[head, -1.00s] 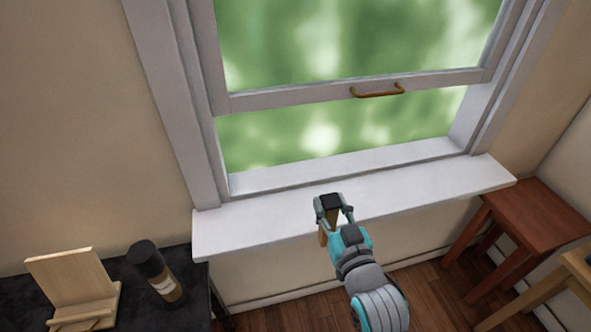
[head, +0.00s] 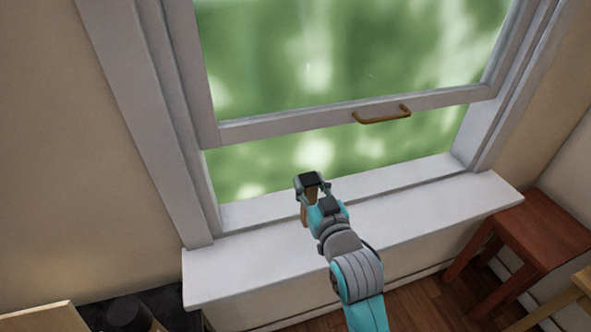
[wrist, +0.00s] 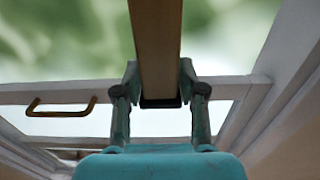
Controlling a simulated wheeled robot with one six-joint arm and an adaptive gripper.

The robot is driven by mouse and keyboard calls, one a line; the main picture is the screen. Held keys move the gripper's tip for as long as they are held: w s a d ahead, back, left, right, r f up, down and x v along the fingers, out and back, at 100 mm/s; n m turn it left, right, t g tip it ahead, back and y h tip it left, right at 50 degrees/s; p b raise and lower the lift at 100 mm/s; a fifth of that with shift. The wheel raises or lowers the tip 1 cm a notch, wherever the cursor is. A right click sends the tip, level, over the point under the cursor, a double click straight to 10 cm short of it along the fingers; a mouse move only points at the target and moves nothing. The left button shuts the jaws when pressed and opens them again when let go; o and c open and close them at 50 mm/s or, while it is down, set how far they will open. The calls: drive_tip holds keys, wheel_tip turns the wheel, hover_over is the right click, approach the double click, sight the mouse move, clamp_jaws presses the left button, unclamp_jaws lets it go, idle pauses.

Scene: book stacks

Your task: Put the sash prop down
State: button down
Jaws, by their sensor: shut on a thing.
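The sash prop is a light wooden bar. In the wrist view the sash prop (wrist: 157,45) runs from the top edge down between my fingers. In the head view only a short brown piece of the sash prop (head: 312,192) shows at my gripper (head: 313,187), mostly hidden by the fingers. My gripper (wrist: 158,100) is shut on the prop, above the white window sill (head: 420,218) near the window opening. I cannot tell whether the prop touches the sill. The sash (head: 290,124) is raised, with a gap below it, and carries a brass handle (head: 382,115).
A reddish wooden stool (head: 535,235) stands at the right of the sill. A dark table (head: 170,303) with a dark-capped bottle (head: 128,314) and a pale wooden piece (head: 45,318) is at the lower left. The sill is clear on both sides of my gripper.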

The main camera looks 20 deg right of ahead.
sight(312, 200)
drive_tip(key=w+f, duration=0.3)
drive_tip(key=w, duration=0.7)
drive_tip(key=shift+f, duration=0.4)
drive_tip(key=c, duration=0.7)
unclamp_jaws()
drive_tip(key=shift+r, duration=0.2)
drive_tip(key=s, duration=1.2)
drive_tip(key=shift+f, duration=0.1)
